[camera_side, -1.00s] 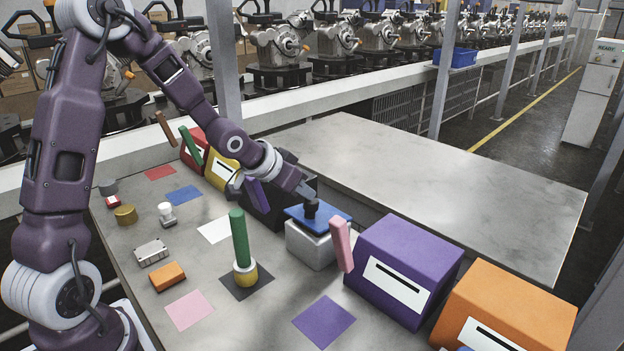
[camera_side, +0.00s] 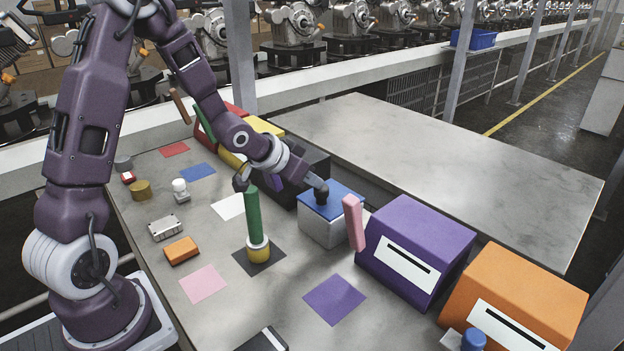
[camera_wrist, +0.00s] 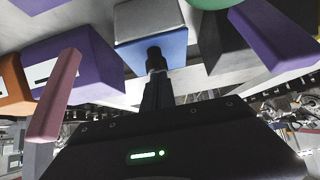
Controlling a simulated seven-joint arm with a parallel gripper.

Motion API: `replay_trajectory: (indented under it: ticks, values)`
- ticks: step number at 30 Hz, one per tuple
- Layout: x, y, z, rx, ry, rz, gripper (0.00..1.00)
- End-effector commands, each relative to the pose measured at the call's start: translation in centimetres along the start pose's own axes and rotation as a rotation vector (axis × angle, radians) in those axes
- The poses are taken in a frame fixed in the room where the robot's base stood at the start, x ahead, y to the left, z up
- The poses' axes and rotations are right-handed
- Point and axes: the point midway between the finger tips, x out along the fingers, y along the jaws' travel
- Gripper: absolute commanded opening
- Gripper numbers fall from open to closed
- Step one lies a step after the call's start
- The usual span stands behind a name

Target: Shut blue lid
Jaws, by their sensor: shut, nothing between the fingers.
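The blue lid (camera_side: 341,202) is on top of a small light grey box (camera_side: 322,231) near the middle of the table. The lid looks level and close against the box's rim. My gripper (camera_side: 321,196) is shut and empty, with its dark fingertips pointing down on the lid's left part. In the wrist view the shut fingertips (camera_wrist: 154,56) are against the blue lid (camera_wrist: 177,49), with the grey box (camera_wrist: 142,16) beyond it. The fingers hide part of the lid, and I cannot see the hinge.
A pink upright flap (camera_side: 353,222) stands right beside the box, before the purple bin (camera_side: 415,235). An orange bin (camera_side: 525,290) is further right. A green peg (camera_side: 252,215) stands at front left. A black bin (camera_side: 312,168) is behind.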

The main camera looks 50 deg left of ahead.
Motion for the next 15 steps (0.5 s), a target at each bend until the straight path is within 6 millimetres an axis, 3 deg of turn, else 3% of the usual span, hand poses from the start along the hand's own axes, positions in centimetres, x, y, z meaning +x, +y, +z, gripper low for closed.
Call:
replay_trajectory:
  ticks: [1, 8, 13, 15]
  values:
    - [0.2, -0.1, 1.8, -0.004, -0.051, 0.002, 0.00]
    - [-0.8, -0.1, 0.4, -0.005, -0.035, 0.000, 0.00]
    - [-3.4, -0.3, -2.7, -0.001, -0.002, -0.006, 0.00]
    - [-5.3, -0.2, -1.2, -0.003, -0.005, -0.006, 0.00]
